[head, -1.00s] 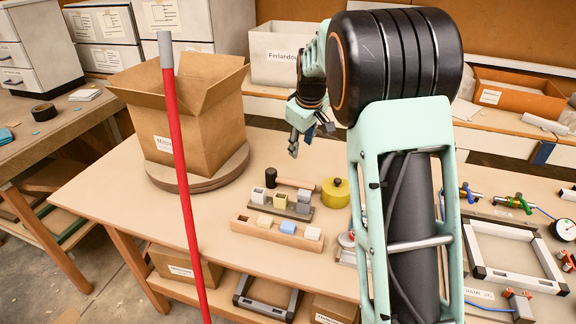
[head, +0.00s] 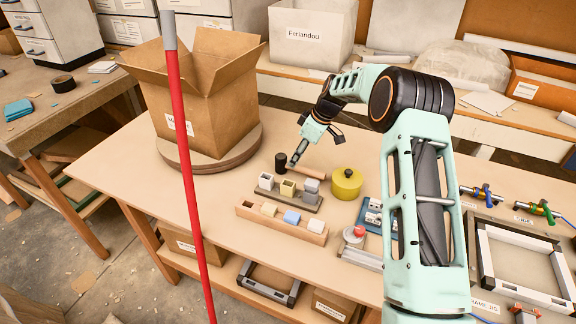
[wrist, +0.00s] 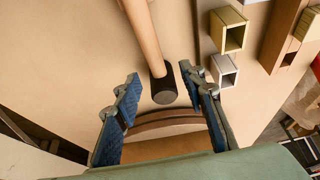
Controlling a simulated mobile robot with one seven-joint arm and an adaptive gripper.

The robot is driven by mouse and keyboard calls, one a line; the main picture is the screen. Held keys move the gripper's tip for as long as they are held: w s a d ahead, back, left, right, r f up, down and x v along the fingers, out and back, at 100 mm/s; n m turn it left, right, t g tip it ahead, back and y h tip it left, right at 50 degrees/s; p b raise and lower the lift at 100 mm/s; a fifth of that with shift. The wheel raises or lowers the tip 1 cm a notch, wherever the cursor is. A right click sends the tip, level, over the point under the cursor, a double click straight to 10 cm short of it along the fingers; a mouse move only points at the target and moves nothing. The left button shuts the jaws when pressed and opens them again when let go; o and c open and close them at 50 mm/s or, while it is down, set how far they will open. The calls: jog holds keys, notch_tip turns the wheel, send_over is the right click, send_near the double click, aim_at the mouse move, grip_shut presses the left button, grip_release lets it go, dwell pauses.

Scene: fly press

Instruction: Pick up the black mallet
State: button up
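The black mallet (head: 281,162) lies on the workbench behind the small blocks, with a dark cylindrical head and a pale wooden handle pointing right. My gripper (head: 294,162) is low at the mallet, close by its head. In the wrist view, the mallet (wrist: 163,86) has its head between the two blue-padded fingers, and its handle runs up out of the picture. My gripper (wrist: 161,76) is open there, with a gap between each finger and the head. I cannot tell how high the fingers are above the bench.
A wooden holder (head: 313,238) and a dark holder (head: 305,203) carry small blocks in front of the mallet. A yellow round pot (head: 346,184) stands to the right. A cardboard box (head: 215,125) sits on a round turntable behind left. A red pole (head: 185,130) rises in the foreground.

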aim_at(281, 159)
jog(key=x, duration=0.5)
jog(key=shift+w+a+f+p, duration=0.2)
jog(key=shift+w+p, duration=0.1)
jog(key=shift+p, duration=0.05)
jog(key=shift+c, duration=0.4)
grip_shut()
jog(key=shift+r, duration=0.1)
